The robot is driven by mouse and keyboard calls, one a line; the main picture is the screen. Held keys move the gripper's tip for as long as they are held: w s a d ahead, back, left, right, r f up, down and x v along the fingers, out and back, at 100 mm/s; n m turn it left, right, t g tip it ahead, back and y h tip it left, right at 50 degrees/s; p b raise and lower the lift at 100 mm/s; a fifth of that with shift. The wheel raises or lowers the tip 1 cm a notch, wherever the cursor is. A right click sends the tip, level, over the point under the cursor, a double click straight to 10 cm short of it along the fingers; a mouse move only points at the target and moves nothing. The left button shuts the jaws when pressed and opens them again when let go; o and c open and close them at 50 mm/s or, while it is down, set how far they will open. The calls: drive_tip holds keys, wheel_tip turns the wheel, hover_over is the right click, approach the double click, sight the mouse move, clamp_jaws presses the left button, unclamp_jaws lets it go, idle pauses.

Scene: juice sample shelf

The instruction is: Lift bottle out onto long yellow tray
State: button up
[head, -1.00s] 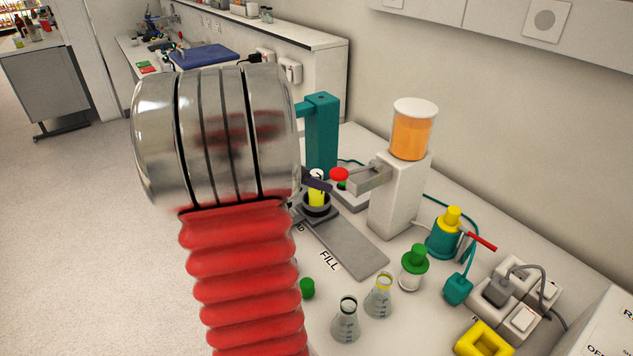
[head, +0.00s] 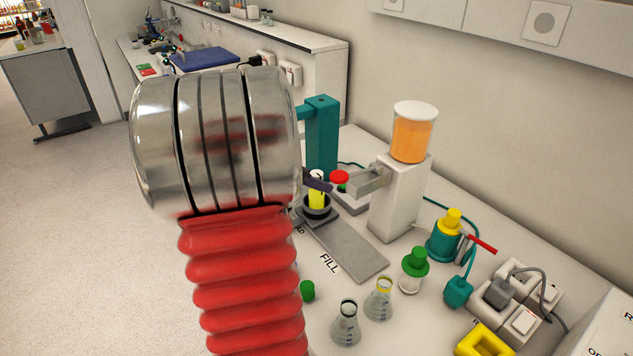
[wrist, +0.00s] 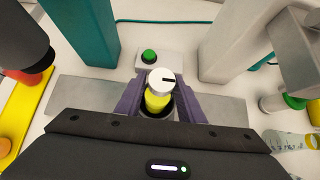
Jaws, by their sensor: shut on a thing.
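The bottle (head: 317,194) is yellow with a white cap bearing a black mark; the wrist view shows it from above (wrist: 158,98). It stands in a dark round holder (head: 317,213) on a grey sliding plate (head: 352,250). My gripper (wrist: 158,103) has its purple fingers on both sides of the bottle, just below the cap, shut on it. The bottle's lower part is hidden inside the holder. The long yellow tray (wrist: 28,104) shows at the left of the wrist view; my arm hides that area in the head view.
A teal post (head: 322,140) stands behind the holder. A white dispenser with an orange tank (head: 412,137) stands to the right. A green button (wrist: 149,55) sits on a box behind the bottle. Flasks (head: 346,325) stand nearer the front.

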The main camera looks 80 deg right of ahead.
drive_tip(key=shift+r, duration=0.2)
drive_tip(key=shift+r, duration=0.7)
drive_tip(key=shift+r, duration=0.15)
drive_tip(key=shift+w+r, duration=0.1)
